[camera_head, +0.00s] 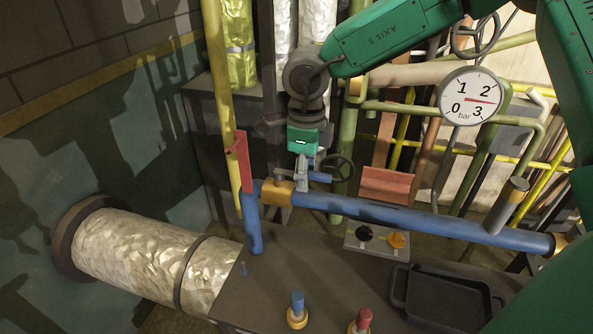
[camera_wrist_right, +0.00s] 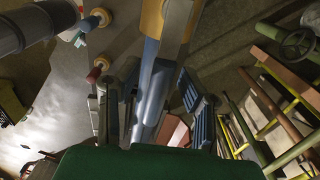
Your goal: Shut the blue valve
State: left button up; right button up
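A blue pipe (camera_head: 400,214) runs across the middle of the head view above a dark bench. An orange-yellow valve body (camera_head: 277,192) sits at its left end, and a short blue handle (camera_head: 320,178) shows just above the pipe. My right gripper (camera_head: 301,182) points down over this handle and partly hides it. In the right wrist view its two fingers (camera_wrist_right: 158,112) stand apart, with blue parts (camera_wrist_right: 152,92) between them. I cannot tell whether the fingers touch the handle. My left gripper is not in view.
A red lever (camera_head: 243,160) stands upright to the left, close to my right gripper. A dark handwheel (camera_head: 337,168) is just to the right. Blue and red knobs (camera_head: 297,308) and a black tray (camera_head: 443,297) are on the bench.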

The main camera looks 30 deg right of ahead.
jog(key=shift+d, duration=0.2)
jog(key=shift+a+p, duration=0.2)
jog(key=shift+p, duration=0.2)
dwell(0.3)
grip_shut()
jog(key=shift+s+a+m, duration=0.25)
jog(key=shift+s+m, duration=0.05)
jog(key=shift+m, duration=0.5)
jog(key=shift+s+a+m, duration=0.15)
jog(key=shift+a+m, duration=0.2)
jog(key=shift+m, duration=0.35)
